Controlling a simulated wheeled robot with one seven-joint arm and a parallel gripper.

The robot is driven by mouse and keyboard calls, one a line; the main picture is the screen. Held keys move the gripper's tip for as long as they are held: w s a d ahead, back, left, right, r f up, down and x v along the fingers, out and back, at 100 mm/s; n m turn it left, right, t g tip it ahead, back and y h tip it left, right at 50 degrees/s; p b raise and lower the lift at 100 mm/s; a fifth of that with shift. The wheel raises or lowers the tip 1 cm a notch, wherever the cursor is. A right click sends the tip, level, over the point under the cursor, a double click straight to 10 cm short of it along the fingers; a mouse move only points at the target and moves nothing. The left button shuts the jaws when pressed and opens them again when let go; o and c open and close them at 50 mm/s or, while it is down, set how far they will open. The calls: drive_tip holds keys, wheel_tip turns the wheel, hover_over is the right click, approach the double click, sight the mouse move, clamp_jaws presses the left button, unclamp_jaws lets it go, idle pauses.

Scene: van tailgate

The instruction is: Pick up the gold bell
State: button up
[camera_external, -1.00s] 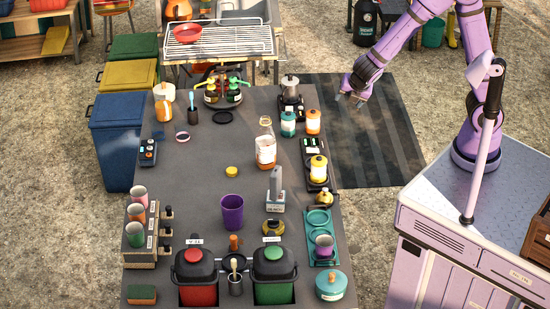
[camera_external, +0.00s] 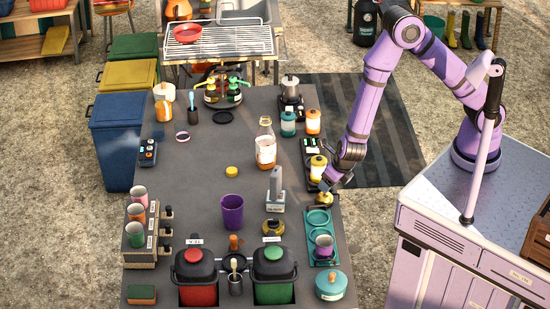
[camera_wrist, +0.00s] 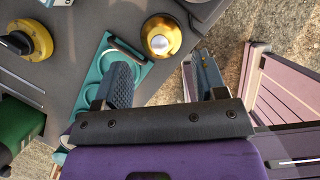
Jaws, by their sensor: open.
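The gold bell (camera_wrist: 160,37) shows in the wrist view as a shiny round dome with a pale top, on the grey table near its right edge. My gripper (camera_wrist: 163,62) is open and empty. Its two fingers are apart, and the bell lies ahead of the gap between them, not between the pads. In the external view my gripper (camera_external: 327,187) is low over the table's right edge, right above the bell (camera_external: 323,199), which it partly hides. I cannot tell whether they touch.
A teal tray (camera_wrist: 106,55) lies beside the bell, under my left finger in the wrist view. A yellow-lidded jar (camera_external: 317,168) stands just behind my gripper in the external view. A purple cup (camera_external: 232,212) and a black-and-gold round item (camera_external: 274,228) stand left. Bare table (camera_external: 205,170) lies mid-left.

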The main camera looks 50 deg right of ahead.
sight(325, 198)
drive_tip(key=shift+x, duration=3.25)
drive_tip(key=shift+s, duration=0.1)
drive_tip(key=c, duration=0.6)
